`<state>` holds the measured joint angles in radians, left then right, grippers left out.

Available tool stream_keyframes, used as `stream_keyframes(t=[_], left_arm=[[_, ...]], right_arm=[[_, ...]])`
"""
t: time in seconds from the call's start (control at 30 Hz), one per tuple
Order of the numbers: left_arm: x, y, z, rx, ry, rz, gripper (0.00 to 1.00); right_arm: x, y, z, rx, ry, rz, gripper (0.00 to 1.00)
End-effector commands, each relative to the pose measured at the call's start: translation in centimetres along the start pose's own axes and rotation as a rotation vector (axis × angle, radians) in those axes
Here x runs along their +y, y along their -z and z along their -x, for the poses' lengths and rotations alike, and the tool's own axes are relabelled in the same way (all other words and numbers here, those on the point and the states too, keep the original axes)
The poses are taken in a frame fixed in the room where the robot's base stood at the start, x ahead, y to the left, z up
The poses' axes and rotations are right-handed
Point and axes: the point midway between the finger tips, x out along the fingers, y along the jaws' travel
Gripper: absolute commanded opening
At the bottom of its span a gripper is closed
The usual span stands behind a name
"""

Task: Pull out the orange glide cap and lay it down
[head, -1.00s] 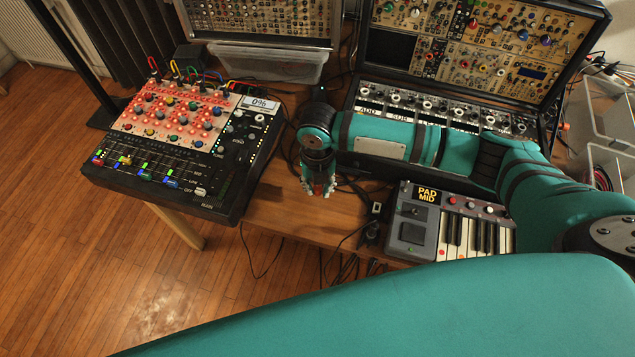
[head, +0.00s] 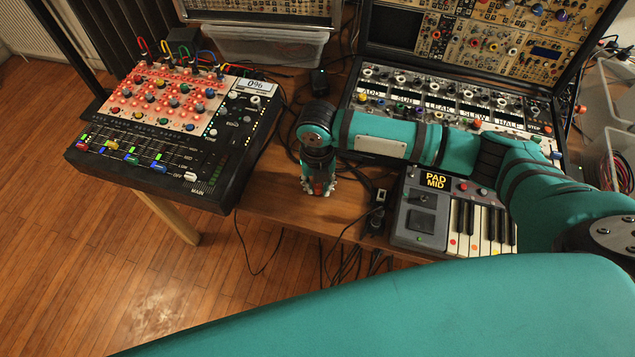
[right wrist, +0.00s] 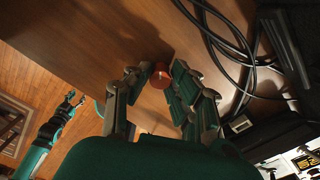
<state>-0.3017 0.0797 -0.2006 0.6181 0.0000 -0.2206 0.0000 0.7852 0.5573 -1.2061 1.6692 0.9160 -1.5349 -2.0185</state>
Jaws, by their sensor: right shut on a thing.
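My right gripper (right wrist: 158,78) is shut on a small round orange-red cap (right wrist: 161,79), whose end faces the camera in the right wrist view. In the head view my right gripper (head: 318,186) points down over the bare wood between the mixer and the small keyboard. Only a little orange-red shows between its fingers there. I cannot tell whether the cap touches the table. My left gripper (right wrist: 74,101) shows small at the left of the right wrist view, its fingers apart and empty. It is not visible in the head view.
The mixer (head: 208,150) stands left on the table (head: 300,205), near its front edge. The small keyboard (head: 415,240) is on the right. A labelled knob panel (head: 440,85) stands behind my right arm. Black cables (right wrist: 235,55) lie beside my right gripper. Some bare wood surrounds it.

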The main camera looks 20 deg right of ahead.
Motion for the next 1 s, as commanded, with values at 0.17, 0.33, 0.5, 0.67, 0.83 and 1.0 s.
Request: stream_keyframes(t=[0.17,0.33,0.5,0.67,0.83,1.0], left_arm=[[0.0,0.2,0.1,0.003,0.000,0.000,0.40],[0.0,0.3,0.1,0.005,0.000,0.000,0.40],[0.0,0.3,0.1,0.006,0.000,0.000,0.40],[-0.2,0.4,0.1,0.007,0.002,0.002,0.40],[-0.1,0.3,0.1,0.005,0.002,0.001,0.40],[-0.1,0.3,0.1,0.005,0.001,0.001,0.40]], right_arm=[[0.0,0.0,0.1,0.000,0.000,0.000,0.08],[0.0,0.0,0.1,0.000,0.000,0.000,0.43],[0.0,0.0,0.1,0.000,0.000,0.000,0.48],[0.0,0.0,0.2,-0.001,0.000,0.000,0.48],[0.0,-0.1,2.1,-0.003,-0.002,-0.001,0.48],[0.1,-0.1,5.7,-0.005,-0.002,0.001,0.48]])
